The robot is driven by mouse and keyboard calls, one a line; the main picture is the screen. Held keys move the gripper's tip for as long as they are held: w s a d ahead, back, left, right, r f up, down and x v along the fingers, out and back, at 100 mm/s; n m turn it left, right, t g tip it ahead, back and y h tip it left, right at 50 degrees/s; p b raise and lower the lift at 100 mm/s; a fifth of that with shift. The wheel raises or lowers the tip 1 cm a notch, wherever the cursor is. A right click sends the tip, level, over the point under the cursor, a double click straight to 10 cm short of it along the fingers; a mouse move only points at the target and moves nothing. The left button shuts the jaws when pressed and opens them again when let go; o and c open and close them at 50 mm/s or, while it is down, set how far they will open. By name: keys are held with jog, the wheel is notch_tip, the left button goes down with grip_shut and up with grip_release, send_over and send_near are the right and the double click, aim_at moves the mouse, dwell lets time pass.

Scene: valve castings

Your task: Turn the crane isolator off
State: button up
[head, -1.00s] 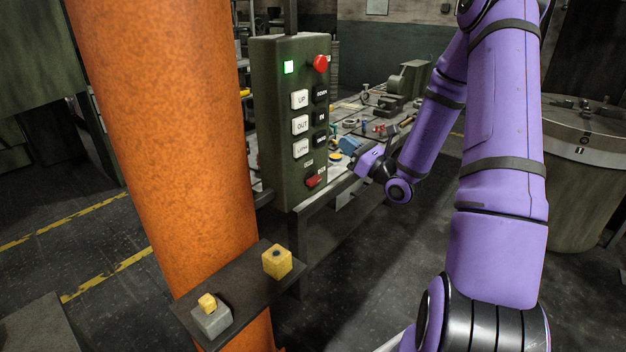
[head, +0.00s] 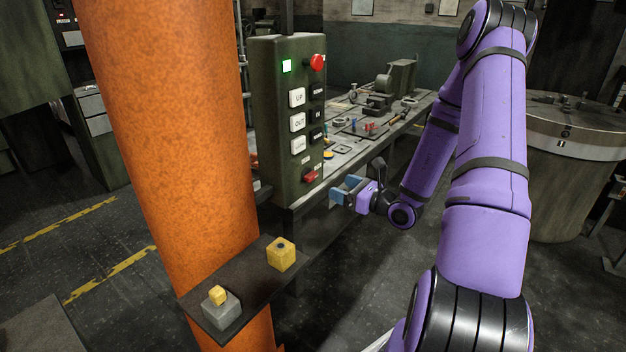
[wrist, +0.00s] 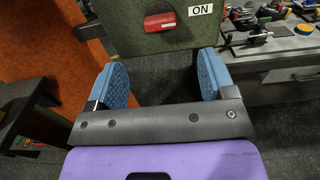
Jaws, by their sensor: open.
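My gripper (head: 345,190) is to the right of the box's lower end and slightly below the isolator. In the wrist view my gripper (wrist: 168,78) has blue pads spread wide, with nothing between them, apart from the handle.
An orange column (head: 170,130) stands left of the box. A dark shelf (head: 245,285) on it holds a yellow block (head: 281,254) and a grey block (head: 221,309) with a small yellow one on top. A cluttered workbench (head: 400,125) stands behind. Open floor lies below my gripper.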

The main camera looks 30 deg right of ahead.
aim_at(314, 177)
jog(key=x, duration=0.9)
jog(key=shift+w+a, duration=0.15)
jog(key=shift+w, duration=0.1)
jog(key=shift+c, duration=0.2)
jog(key=c, duration=0.9)
